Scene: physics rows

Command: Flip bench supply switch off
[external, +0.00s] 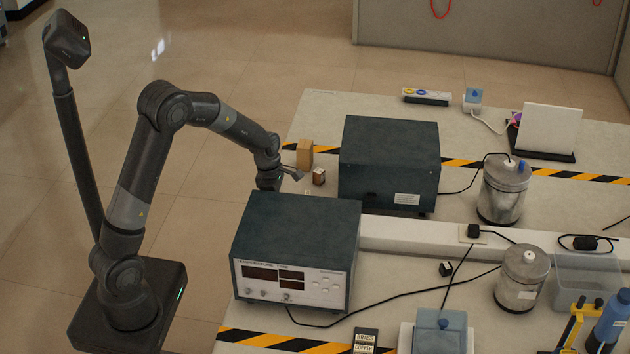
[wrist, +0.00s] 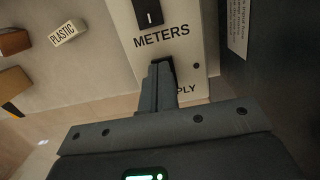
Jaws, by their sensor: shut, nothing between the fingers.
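In the wrist view a pale panel (wrist: 190,50) carries a black rocker switch (wrist: 148,12) above the printed word METERS. A second dark switch (wrist: 168,64) sits below that word, largely hidden by my fingers. The label beneath it is partly covered and shows only "PLY". My gripper (wrist: 163,66) is shut and empty, its fingertips at this lower switch. I cannot tell whether they touch it, or which way it is set. In the external view my gripper (external: 294,173) is low behind the temperature instrument (external: 297,235), and the switch panel is hidden.
A dark box (external: 389,160) stands to the right of my gripper. Wooden blocks (external: 305,154) stand close by, and a block labelled PLASTIC (wrist: 67,32) shows in the wrist view. Cables and metal canisters (external: 503,189) occupy the bench farther right.

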